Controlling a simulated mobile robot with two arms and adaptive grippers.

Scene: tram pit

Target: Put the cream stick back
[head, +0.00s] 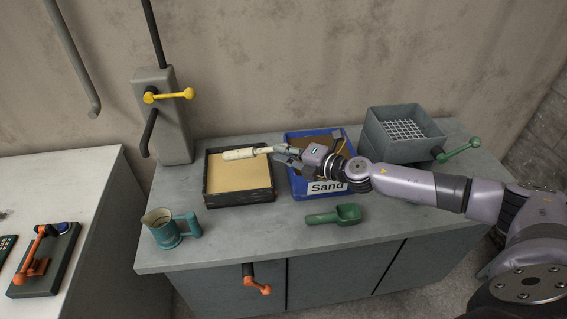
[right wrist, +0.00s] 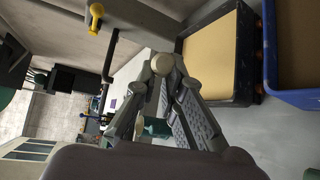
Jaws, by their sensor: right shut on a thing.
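The cream stick (head: 240,153) is held by my right gripper (head: 272,150) and points left, roughly level. In the head view it shows over the back part of a black tray (head: 240,199) of smooth sand; the gap beneath it is hard to judge. In the right wrist view, the rounded end of the cream stick (right wrist: 162,64) shows end-on between the fingertips of my right gripper (right wrist: 168,78). The rest of the stick is hidden there. My left gripper is not in view.
A blue sand box (head: 296,186) stands right of the tray, partly under my right arm. A grey sieve box (head: 385,148) is at the back right.

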